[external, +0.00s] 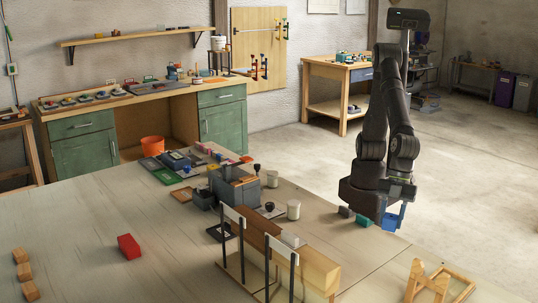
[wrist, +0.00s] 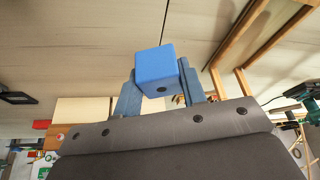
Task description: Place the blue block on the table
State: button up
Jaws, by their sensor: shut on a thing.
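The blue block (wrist: 156,70) is a cube held between the two blue-grey fingers of my gripper (wrist: 160,88) in the wrist view. In the external view the block (external: 389,222) shows low under my wrist, beside a light blue finger of my gripper (external: 396,215). It is near the right edge of the wooden table (external: 190,268). I cannot tell whether its underside touches the table or is just above it.
A wooden frame (external: 440,284) stands at the front right. A long wooden beam in a white-and-black rack (external: 285,262) stands left of my gripper. A dark grey block (external: 346,212) and a small green piece (external: 364,220) lie close by. A red block (external: 129,246) lies left, with clear table around it.

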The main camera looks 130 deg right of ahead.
jog(key=s+a+f, duration=0.1)
jog(key=a+f, duration=0.1)
jog(key=a, duration=0.1)
jog(key=s+a+f, duration=0.1)
jog(key=a+f, duration=0.1)
jog(key=a, duration=0.1)
jog(key=s+a+f, duration=0.1)
jog(key=a+f, duration=0.1)
jog(key=a, duration=0.1)
jog(key=shift+s+a, duration=0.2)
jog(key=shift+f, duration=1.95)
jog(key=shift+f, duration=0.15)
jog(key=o, duration=1)
